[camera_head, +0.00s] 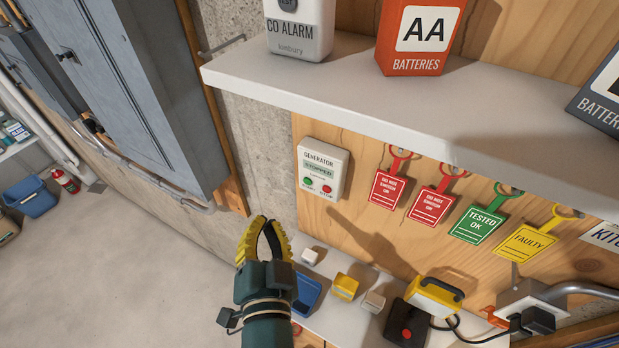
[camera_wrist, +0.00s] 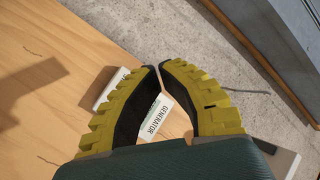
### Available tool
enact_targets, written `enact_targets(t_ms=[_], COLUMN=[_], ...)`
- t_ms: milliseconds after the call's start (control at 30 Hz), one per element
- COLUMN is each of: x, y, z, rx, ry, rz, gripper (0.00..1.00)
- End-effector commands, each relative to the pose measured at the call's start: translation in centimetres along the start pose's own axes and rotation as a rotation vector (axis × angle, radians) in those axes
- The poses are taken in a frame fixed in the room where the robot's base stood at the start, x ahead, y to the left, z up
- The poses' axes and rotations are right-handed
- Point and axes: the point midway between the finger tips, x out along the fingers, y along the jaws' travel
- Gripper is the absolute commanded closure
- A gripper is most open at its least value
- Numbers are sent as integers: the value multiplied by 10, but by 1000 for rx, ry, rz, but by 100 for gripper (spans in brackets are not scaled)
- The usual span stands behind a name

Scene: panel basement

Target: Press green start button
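The generator panel (camera_head: 323,172) is a small white box on the wooden wall board under the shelf. Its green start button (camera_head: 307,182) is at the lower left, beside a red button (camera_head: 327,189). A small display sits above them. My gripper (camera_head: 265,222), with yellow ribbed fingers and black inner pads, is below and left of the panel, apart from it. In the wrist view its fingertips (camera_wrist: 160,67) come together with nothing held. Part of the panel (camera_wrist: 157,120), with the word GENERATOR, shows between the fingers; the buttons are hidden there.
A white shelf (camera_head: 350,88) juts out above the panel. Tags (camera_head: 432,207) hang to its right. A lower bench holds a blue tray (camera_head: 306,297), small blocks (camera_head: 345,287) and a yellow-and-black device (camera_head: 435,297). A grey cabinet (camera_head: 150,90) stands left.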

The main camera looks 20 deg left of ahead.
Motion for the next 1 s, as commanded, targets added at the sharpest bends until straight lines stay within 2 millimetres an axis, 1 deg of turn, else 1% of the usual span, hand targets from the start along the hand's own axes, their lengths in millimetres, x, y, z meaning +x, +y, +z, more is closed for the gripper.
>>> enact_targets(t_ms=[167,267,700,833,1000], x=[2,8,57,66,70], y=[1,5,31,36,38], z=[-2,-5,-32,-37,-39], rx=[-1,0,-1,-2,-2], ry=[2,3,3,3,3], rz=[1,2,2,1,1], gripper=[100,100,100,100,100])
